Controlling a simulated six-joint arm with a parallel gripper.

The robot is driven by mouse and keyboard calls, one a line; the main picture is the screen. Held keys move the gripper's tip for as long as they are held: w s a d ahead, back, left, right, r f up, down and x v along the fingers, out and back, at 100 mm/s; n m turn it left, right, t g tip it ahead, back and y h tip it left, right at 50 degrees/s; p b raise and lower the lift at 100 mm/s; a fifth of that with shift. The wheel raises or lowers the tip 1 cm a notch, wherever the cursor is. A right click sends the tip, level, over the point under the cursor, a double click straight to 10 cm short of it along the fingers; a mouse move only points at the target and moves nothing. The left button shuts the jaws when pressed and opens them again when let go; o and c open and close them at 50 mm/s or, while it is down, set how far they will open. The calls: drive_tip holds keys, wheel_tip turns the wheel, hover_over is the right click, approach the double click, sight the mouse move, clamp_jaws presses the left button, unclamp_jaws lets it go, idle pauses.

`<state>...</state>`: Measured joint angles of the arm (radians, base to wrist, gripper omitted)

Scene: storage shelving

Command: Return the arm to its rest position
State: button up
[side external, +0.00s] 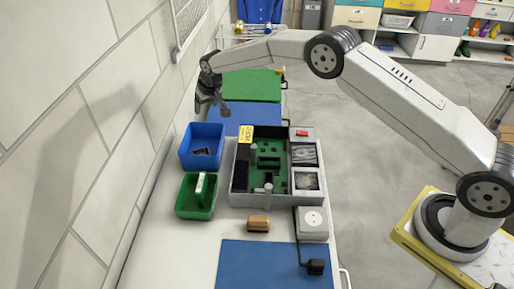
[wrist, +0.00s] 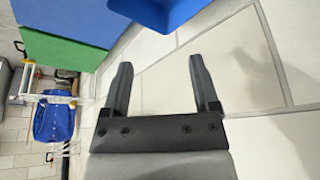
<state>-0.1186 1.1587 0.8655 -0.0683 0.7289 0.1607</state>
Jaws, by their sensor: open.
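My gripper (side external: 211,108) hangs at the end of my arm in the side external view, above the far left part of the bench, close to the wall. In the wrist view my gripper (wrist: 163,85) shows two dark fingers spread apart with nothing between them. Pale wall tiles show behind the fingers. My arm reaches from its base at the right across to the upper left.
Near my gripper stands a blue bin (side external: 188,160) with dark items inside. A green bin (side external: 180,207) stands in front of it. A grey case (side external: 233,185) holds a green board. The tiled wall (side external: 60,130) borders the bench on the left.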

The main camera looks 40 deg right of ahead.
drive_tip(key=s+d+r, duration=0.2)
drive_tip(key=s+r, duration=0.1)
drive_tip(key=s, duration=0.6)
drive_tip(key=s+d+r, duration=0.3)
drive_tip(key=s+r, duration=0.1)
drive_tip(key=s, duration=0.5)
drive_tip(key=s+d+g, duration=0.1)
drive_tip(key=s+d, duration=0.1)
drive_tip(key=s, duration=2)
drive_tip(key=shift+s+d+f+g, duration=0.2)
drive_tip(key=shift+s+f+g, duration=0.05)
drive_tip(key=shift+f+g, duration=0.2)
